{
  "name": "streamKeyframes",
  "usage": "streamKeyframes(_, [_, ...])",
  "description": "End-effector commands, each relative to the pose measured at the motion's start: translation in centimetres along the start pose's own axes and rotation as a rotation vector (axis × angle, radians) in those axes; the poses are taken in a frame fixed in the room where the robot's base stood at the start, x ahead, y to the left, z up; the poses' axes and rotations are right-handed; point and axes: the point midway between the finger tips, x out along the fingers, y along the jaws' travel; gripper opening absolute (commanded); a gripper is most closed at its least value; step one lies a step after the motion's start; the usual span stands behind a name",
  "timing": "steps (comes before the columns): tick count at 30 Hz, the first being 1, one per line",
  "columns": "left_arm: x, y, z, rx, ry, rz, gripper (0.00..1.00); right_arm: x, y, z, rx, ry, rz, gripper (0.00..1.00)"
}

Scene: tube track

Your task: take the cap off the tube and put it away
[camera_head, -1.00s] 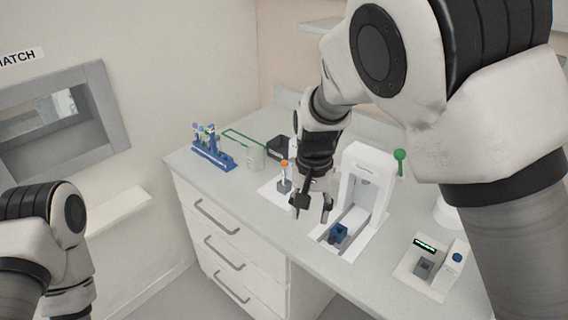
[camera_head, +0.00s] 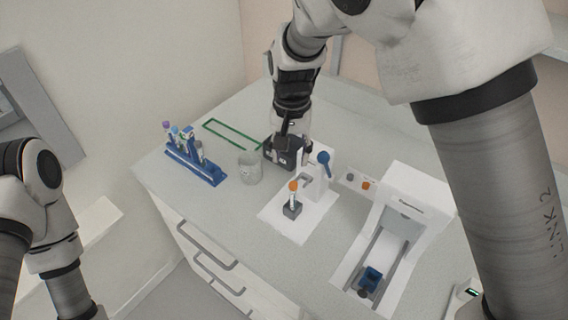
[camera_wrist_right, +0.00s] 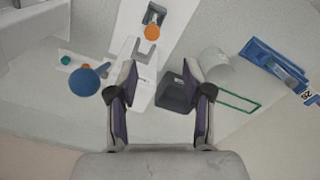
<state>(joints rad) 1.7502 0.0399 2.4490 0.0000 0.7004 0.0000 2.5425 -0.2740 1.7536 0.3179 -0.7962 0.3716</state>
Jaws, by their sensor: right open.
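The tube (camera_head: 294,198) stands upright with its orange cap (camera_head: 293,186) on, in a small grey holder (camera_head: 291,210) on a white base. In the right wrist view the orange cap (camera_wrist_right: 152,33) is seen from above, beyond the fingertips. My right gripper (camera_head: 295,147) is behind the tube, over or in front of the dark box; I cannot tell how high. In the right wrist view, my right gripper (camera_wrist_right: 161,82) has its fingers spread, with nothing held between them. My left gripper is out of view; only my left arm shows.
Near my right gripper are a dark open box (camera_head: 272,151) and a blue ball (camera_head: 323,158) by a white post. A clear beaker (camera_head: 250,170) and a blue tube rack (camera_head: 200,168) stand left. A white machine (camera_head: 412,195) stands right. The green-outlined area (camera_head: 232,133) is empty.

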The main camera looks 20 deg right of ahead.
Motion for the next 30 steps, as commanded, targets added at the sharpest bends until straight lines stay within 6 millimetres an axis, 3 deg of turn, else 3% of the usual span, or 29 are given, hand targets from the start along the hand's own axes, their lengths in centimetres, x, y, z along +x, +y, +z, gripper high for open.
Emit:
streamKeyframes(15, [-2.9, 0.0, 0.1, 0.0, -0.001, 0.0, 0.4, 7.2, 0.3, 0.3, 0.0, -0.003, 0.002, 0.5])
streamKeyframes(21, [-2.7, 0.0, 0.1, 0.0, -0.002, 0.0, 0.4, 7.7, 0.3, 0.3, 0.0, 0.0, 0.001, 0.5])
streamKeyframes(27, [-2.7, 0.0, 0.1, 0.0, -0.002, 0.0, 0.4, 7.6, 0.3, 0.3, 0.0, 0.0, 0.001, 0.12])
streamKeyframes(30, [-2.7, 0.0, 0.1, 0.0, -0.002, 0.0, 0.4, 7.6, 0.3, 0.3, 0.0, 0.0, 0.001, 0.1])
